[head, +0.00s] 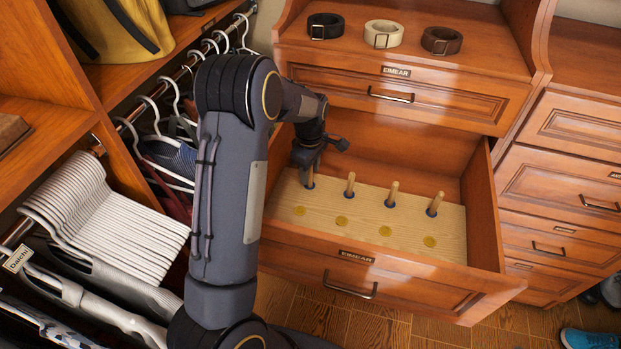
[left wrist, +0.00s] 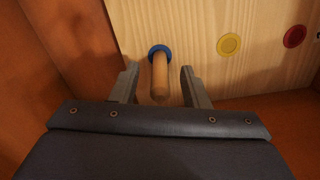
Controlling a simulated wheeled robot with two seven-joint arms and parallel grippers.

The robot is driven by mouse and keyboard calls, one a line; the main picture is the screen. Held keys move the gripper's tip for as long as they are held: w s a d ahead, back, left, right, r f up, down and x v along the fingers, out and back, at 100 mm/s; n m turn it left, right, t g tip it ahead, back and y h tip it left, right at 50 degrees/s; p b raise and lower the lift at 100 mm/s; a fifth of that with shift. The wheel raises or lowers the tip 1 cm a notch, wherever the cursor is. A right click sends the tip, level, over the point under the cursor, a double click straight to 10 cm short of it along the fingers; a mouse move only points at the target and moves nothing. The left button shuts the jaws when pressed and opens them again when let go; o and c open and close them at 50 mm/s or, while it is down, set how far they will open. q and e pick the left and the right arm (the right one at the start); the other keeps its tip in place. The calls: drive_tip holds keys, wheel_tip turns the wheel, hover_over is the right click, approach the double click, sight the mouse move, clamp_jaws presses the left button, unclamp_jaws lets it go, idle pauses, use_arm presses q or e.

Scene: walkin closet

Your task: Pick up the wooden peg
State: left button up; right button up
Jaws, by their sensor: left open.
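Several wooden pegs stand upright in blue-ringed holes along the back row of a light wooden board (head: 330,205) in the open drawer. My left gripper (head: 308,172) is down at the leftmost peg (head: 310,183). In the left wrist view, that peg (left wrist: 160,80) stands between the two open fingers of my left gripper (left wrist: 160,88), with a gap on each side. Its base sits in a blue ring (left wrist: 159,50). Other pegs, such as the second (head: 350,184), third (head: 392,194) and rightmost (head: 435,204), stand to the right. My right gripper is not in view.
The board's front row has several yellow discs (head: 341,221). The drawer's front wall (head: 350,258) and left side are close to my arm. Hangers (head: 110,220) crowd the left. Three rolled belts (head: 383,34) lie on the shelf above.

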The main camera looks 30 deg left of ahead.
use_arm(q)
drive_tip(key=shift+f, duration=0.55)
clamp_jaws()
drive_tip(key=shift+r, duration=0.1)
